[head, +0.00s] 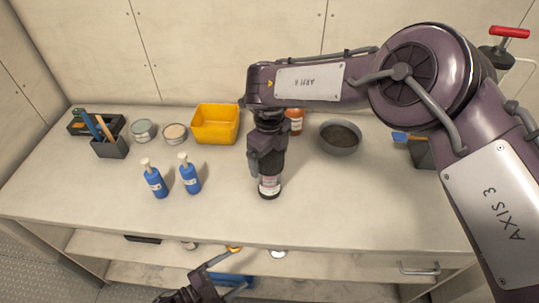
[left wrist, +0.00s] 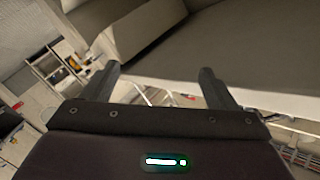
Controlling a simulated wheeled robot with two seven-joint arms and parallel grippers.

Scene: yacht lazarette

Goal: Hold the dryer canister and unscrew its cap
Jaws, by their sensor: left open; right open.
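The dryer canister (head: 269,186) stands upright on the worktop near its front middle, with a pale label and a dark base. Its cap is hidden behind my right gripper (head: 266,168), which points down from above right over the canister's top. The right fingers are open, and I cannot tell whether they touch it. My left gripper (head: 226,274) is open and empty, low in front of the worktop's front edge. Its two spread fingers show in the left wrist view (left wrist: 157,84) with nothing between them. The canister is not recognisable there.
Two blue bottles (head: 190,174) stand left of the canister. Behind are a yellow bin (head: 215,124), two tins (head: 174,134), an orange-labelled jar (head: 295,122) and a grey bowl (head: 340,138). A brush holder (head: 111,147) is at left. The worktop immediately right of the canister is clear.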

